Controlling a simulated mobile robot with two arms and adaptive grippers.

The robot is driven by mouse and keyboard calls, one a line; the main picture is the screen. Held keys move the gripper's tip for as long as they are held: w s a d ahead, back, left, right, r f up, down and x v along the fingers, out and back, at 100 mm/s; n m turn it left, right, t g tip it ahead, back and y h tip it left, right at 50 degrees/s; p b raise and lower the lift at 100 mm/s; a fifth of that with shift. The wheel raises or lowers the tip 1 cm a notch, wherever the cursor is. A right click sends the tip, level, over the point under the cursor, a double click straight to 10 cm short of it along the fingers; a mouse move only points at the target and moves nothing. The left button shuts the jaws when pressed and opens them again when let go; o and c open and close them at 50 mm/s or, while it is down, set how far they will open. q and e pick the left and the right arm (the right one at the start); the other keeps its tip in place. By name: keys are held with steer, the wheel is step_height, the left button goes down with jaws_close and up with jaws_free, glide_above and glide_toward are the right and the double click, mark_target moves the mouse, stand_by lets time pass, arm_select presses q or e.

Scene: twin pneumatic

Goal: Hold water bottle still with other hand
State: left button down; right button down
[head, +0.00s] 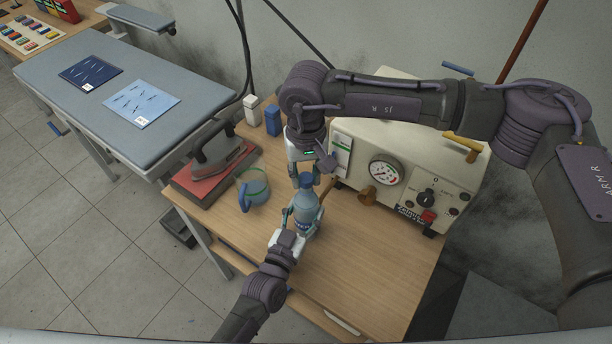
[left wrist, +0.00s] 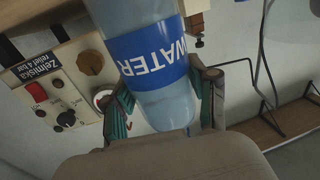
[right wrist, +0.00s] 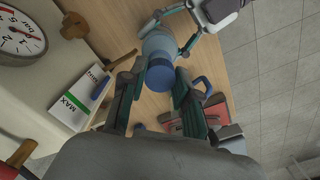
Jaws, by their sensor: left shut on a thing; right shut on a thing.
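The clear blue water bottle (head: 304,208) stands upright on the wooden table, with a blue cap (right wrist: 160,73) on top. My left gripper (head: 295,222) is shut around the bottle's body from the front. In the left wrist view the bottle, with its blue WATER label (left wrist: 150,52), sits between the green-padded fingers (left wrist: 168,105). My right gripper (head: 306,178) points down from above and is shut on the cap at the bottle's top. In the right wrist view its fingers (right wrist: 158,90) flank the cap.
A beige pneumatic unit (head: 375,125) with a gauge (head: 385,171) stands close to the right of the bottle. A jug (head: 253,190) and an iron (head: 218,146) on a red pad are to the left. The table's front right is clear.

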mark_target(306, 177)
arm_select(q)
steer(key=shift+f, duration=0.1)
arm_select(e)
steer(key=shift+r, duration=0.35)
steer(key=shift+r, duration=1.9)
arm_select(q)
steer(key=shift+c, duration=1.2)
jaws_free()
